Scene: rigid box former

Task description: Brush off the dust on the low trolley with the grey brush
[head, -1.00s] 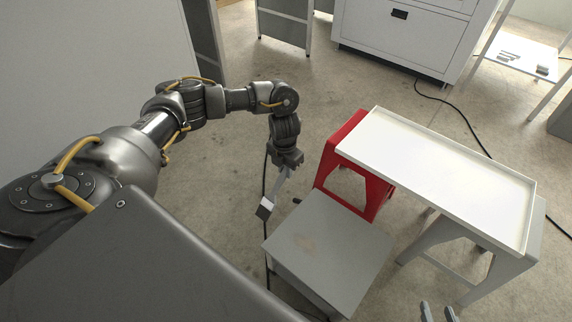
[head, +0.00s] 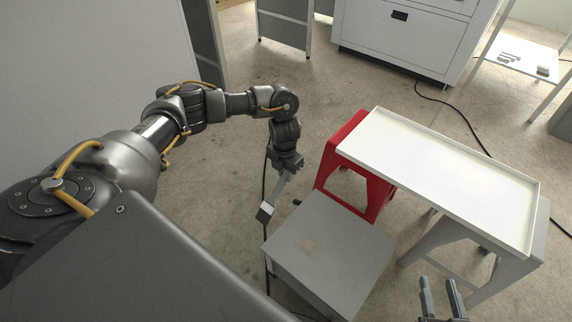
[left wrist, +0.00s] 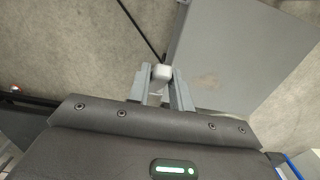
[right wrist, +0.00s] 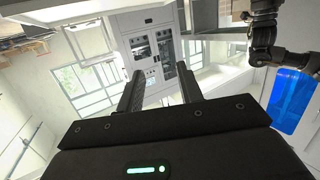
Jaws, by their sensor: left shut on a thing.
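The low trolley (head: 345,275) has a flat grey top and stands at the lower middle of the head view. A faint tan dust patch (head: 307,246) lies on its top, towards the left part. My left gripper (head: 287,167) is shut on the grey brush (head: 266,212), whose pale head hangs down at the trolley's left edge. The brush appears apart from the dust; whether it touches the trolley edge I cannot tell. The left wrist view shows the brush's light end (left wrist: 161,73) between the fingers. My right gripper (head: 441,288) is open and empty at lower right.
A red stool (head: 347,155) and a grey stool (head: 478,255) support a white tray (head: 440,175) right of the trolley. A white cabinet (head: 400,38) stands behind. A black cable (head: 462,118) lies on the floor.

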